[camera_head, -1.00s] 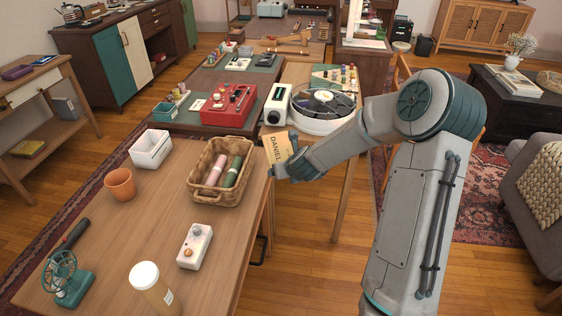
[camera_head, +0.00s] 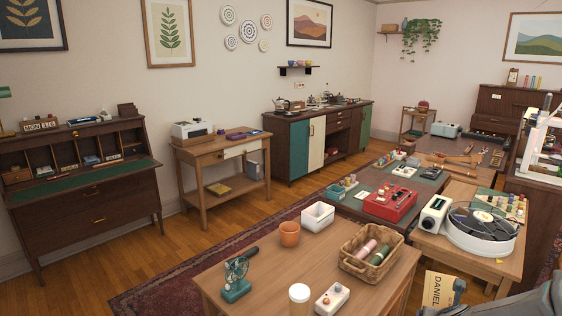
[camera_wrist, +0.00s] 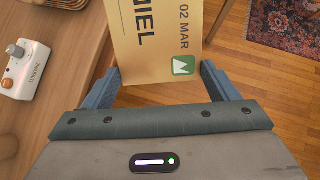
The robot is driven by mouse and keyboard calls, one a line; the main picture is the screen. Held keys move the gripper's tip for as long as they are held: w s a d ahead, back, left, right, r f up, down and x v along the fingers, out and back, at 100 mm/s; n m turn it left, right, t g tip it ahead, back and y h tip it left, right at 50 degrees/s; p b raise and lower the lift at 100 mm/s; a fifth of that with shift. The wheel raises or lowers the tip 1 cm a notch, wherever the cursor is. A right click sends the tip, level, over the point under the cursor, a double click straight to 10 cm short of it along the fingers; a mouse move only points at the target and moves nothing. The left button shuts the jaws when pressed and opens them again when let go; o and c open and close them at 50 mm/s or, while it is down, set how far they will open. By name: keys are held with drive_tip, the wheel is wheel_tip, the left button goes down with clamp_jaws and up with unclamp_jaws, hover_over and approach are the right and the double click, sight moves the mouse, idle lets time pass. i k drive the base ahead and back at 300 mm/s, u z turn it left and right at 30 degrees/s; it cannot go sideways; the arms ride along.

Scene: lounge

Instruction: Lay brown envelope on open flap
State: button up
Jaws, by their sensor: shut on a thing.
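A brown envelope (camera_head: 437,289) printed DANIEL shows at the bottom right of the head view. In the wrist view the envelope (camera_wrist: 155,40) also carries "02 MAR" and a green stamp, and spans between the two fingers. My gripper (camera_wrist: 157,82) is shut on its near edge and holds it beside the wooden table, above the floor. A dark wooden desk (camera_head: 95,205) stands at the far left of the head view. Its open flap (camera_head: 85,181) has a green top and lies level below the pigeonholes. My gripper is far to the right of it.
Between them, the wooden table (camera_head: 262,270) holds a basket (camera_head: 371,251), pot, white bin, green fan and a small white device (camera_wrist: 25,72). A side table (camera_head: 212,153) stands right of the desk. Bare floor (camera_head: 120,262) lies before the desk.

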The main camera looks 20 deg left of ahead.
sight(90, 178)
drive_tip(key=k, duration=0.9)
drive_tip(key=u, duration=2)
drive_tip(key=i, duration=5.95)
drive_tip(key=z, duration=0.3)
